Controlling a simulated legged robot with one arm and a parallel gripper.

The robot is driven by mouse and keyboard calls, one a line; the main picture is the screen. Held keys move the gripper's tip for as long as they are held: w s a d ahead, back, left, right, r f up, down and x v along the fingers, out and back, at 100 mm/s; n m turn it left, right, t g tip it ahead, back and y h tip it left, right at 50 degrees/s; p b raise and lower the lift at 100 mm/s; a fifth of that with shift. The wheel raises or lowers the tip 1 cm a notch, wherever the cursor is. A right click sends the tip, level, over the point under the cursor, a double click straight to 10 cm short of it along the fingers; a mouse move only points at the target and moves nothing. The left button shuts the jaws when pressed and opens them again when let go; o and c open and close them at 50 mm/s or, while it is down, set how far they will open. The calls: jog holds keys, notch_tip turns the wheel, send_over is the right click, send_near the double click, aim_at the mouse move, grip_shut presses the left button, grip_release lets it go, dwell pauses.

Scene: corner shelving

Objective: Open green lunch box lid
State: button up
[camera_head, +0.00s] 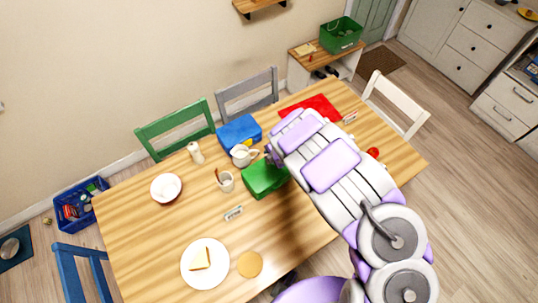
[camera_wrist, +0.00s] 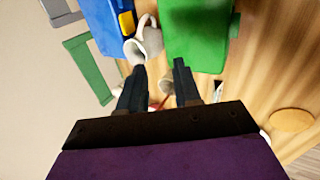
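The green lunch box (camera_head: 262,180) sits on the wooden table, partly covered by my arm. It fills the top middle of the wrist view (camera_wrist: 197,38). Its lid looks shut, though part of it is hidden. My gripper (camera_wrist: 159,68) has its two dark fingers apart, with nothing held between them. The right fingertip is close to the box's near left corner; I cannot tell if it touches. In the head view my gripper (camera_head: 272,156) is at the box's back edge, mostly hidden by the arm.
A white pitcher (camera_head: 243,156) stands close beside the box, near the left finger in the wrist view (camera_wrist: 148,40). A blue lunch box (camera_head: 239,134) is behind it. A mug (camera_head: 226,182) stands left of the green box. A red mat (camera_head: 312,106) lies behind my arm.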

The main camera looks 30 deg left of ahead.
jog(key=p+v, duration=0.5)
jog(key=v, duration=1.1)
jog(key=shift+d, duration=0.3)
dwell(0.8)
jog(key=shift+p, duration=0.4)
jog(key=v, duration=1.1)
jog(key=shift+d+r+b, duration=0.2)
jog(key=shift+r+b, duration=0.05)
jog(key=shift+b, duration=0.1)
dwell(0.4)
